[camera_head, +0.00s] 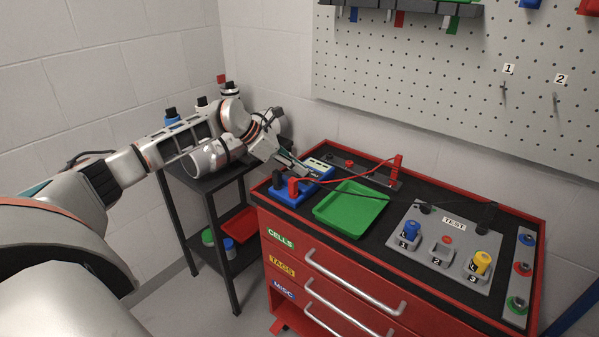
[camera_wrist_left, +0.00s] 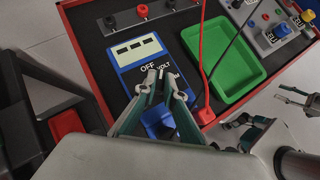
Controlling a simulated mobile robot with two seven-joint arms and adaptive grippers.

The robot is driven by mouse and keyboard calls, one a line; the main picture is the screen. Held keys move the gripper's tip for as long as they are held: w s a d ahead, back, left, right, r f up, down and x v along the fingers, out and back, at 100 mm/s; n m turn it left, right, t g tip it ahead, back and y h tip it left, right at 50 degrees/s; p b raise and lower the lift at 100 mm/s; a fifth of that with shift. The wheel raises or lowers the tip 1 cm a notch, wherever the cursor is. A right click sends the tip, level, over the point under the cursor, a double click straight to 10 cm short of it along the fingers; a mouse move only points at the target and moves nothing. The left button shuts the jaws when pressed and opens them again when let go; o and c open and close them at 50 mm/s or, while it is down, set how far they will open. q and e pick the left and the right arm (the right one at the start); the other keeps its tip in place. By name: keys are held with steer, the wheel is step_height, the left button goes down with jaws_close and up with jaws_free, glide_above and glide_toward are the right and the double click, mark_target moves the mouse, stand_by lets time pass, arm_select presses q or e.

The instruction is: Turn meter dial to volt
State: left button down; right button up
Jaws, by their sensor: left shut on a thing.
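The meter (camera_head: 319,169) is a blue box with a pale display, at the back left of the red cabinet top. In the left wrist view the meter (camera_wrist_left: 131,58) shows the labels OFF and VOLT on its face. My left gripper (camera_wrist_left: 164,72) is shut, its fingertips at the meter's face between the two labels. The fingers hide the dial, so I cannot tell where it points. In the head view the left gripper (camera_head: 295,164) reaches the meter from the left. My right gripper (camera_wrist_left: 256,108) shows at the right of the left wrist view, open and empty.
A green tray (camera_head: 347,207) lies right of the meter. Red and black leads (camera_head: 345,163) cross above it. A grey TEST panel (camera_head: 450,262) with blue and yellow knobs is further right. A dark side table (camera_head: 213,181) stands left of the cabinet, and a pegboard (camera_head: 440,75) hangs behind.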

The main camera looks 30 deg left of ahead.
arm_select(q)
steer(key=shift+f+m+g+b, duration=0.1)
steer(key=shift+m+g+b, duration=0.25)
steer(key=shift+m, duration=0.15)
steer(key=shift+h, duration=0.3)
steer(key=c, duration=2.1)
jaws_free()
steer(key=shift+c, duration=0.2)
steer(key=v, duration=1.2)
